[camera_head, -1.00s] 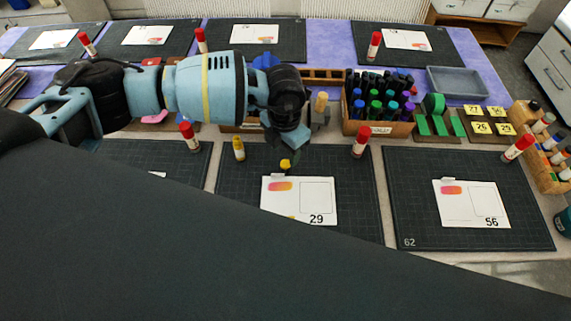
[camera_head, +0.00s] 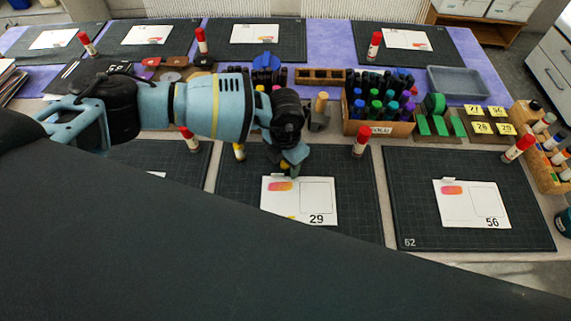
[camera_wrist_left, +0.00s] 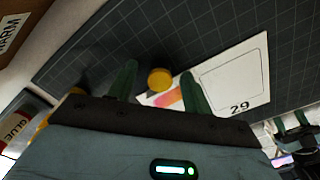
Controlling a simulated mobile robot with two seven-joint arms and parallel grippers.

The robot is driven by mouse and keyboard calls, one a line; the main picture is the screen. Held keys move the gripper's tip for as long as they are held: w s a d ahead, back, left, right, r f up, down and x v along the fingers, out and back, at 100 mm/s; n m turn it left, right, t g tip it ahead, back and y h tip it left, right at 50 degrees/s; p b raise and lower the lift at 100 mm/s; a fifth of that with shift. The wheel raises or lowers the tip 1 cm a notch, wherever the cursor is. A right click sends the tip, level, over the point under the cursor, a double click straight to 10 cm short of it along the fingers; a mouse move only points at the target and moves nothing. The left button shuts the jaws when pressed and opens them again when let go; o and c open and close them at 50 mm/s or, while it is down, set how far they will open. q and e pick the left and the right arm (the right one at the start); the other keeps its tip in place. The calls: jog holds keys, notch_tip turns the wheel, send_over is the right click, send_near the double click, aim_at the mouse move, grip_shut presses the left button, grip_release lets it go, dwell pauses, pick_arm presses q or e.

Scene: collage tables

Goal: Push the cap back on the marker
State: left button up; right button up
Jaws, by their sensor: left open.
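A small yellow cap (camera_wrist_left: 160,79) stands on the dark mat beside the card marked 29 (camera_head: 319,208). In the left wrist view it lies between the two green fingers of my left gripper (camera_wrist_left: 159,72), which are open and apart from it. In the head view my left gripper (camera_head: 293,169) is low over the mat at the card's top edge and hides most of the cap. A yellow marker (camera_head: 239,151) stands upright at the mat's back left. In the left wrist view a yellow piece (camera_wrist_left: 76,91), likely the marker, is mostly hidden behind my gripper.
Red-capped glue sticks stand close by, one left (camera_head: 189,139) and one right (camera_head: 360,142). A wooden box of markers (camera_head: 378,128) is behind the mat. A second mat (camera_head: 420,220) with a card marked 56 lies to the right, mostly clear.

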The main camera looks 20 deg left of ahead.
aim_at(286, 165)
pick_arm(q)
jog(key=shift+c, duration=0.4)
jog(key=c, duration=1)
jog(key=shift+o, duration=0.2)
jog(key=shift+r, duration=0.2)
jog(key=shift+r, duration=0.25)
jog(key=r, duration=0.3)
jog(key=shift+s+d, duration=0.2)
jog(key=s+d, duration=0.7)
jog(key=s+d+r, duration=0.1)
jog(key=s+d, duration=0.2)
jog(key=s, duration=0.1)
jog(key=shift+s+d+r, duration=0.1)
jog(key=shift+d, duration=0.25)
